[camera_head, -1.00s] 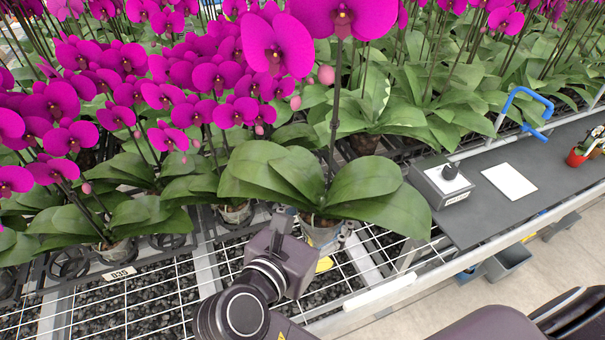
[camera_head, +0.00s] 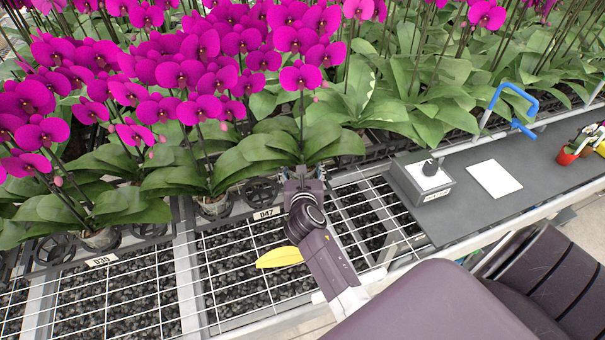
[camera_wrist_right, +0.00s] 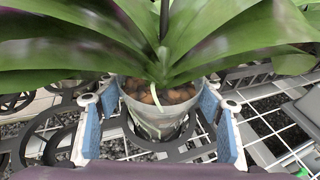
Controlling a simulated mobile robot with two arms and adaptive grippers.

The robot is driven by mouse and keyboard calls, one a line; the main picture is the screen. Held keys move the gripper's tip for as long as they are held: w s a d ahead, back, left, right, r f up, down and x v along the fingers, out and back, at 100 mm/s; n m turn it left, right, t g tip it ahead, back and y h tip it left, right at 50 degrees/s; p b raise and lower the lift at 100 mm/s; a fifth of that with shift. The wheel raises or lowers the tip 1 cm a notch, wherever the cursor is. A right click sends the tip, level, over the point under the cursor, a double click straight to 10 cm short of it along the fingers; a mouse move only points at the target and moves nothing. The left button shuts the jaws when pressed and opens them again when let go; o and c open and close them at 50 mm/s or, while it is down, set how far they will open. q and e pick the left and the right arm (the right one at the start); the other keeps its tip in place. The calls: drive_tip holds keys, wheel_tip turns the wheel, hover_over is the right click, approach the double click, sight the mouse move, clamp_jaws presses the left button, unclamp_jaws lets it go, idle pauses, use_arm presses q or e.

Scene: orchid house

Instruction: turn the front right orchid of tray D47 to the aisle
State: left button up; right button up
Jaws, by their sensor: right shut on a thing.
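My right gripper (camera_head: 305,178) is shut on the clear pot of an orchid at the front right of tray D47, above the D47 label (camera_head: 267,213). In the right wrist view the blue finger pads lie on both sides of the pot (camera_wrist_right: 160,112), which holds brown bark. The orchid's broad leaves (camera_head: 325,143) spread above the gripper, and its stem carries a magenta bloom (camera_head: 300,77) facing the camera. The black tray (camera_wrist_right: 150,154) shows around the lower pot; I cannot tell if the pot rests fully in it. My left gripper is out of view.
Neighbouring orchids (camera_head: 205,165) stand close at left. A yellow, leaf-like thing (camera_head: 279,257) lies on the wire mesh bench (camera_head: 225,285). The front mesh is mostly bare.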

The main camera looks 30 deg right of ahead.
drive_tip(key=shift+w+f+b, duration=0.1)
drive_tip(key=shift+f+b, duration=0.35)
drive_tip(key=shift+f, duration=0.3)
drive_tip(key=shift+d+r+n+y+p, duration=0.1)
drive_tip(key=shift+r+n+y+p, duration=0.05)
drive_tip(key=shift+n+y+p, duration=0.4)
drive_tip(key=shift+n+t+y+p, duration=0.25)
drive_tip(key=shift+t+y+p, duration=0.1)
drive_tip(key=shift+t+p, duration=0.2)
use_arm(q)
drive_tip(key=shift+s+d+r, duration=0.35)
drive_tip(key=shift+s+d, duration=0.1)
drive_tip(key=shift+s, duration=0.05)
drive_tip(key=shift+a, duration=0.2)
use_arm(e)
drive_tip(key=shift+f, duration=0.4)
drive_tip(key=o, duration=2)
drive_tip(key=shift+f, duration=0.1)
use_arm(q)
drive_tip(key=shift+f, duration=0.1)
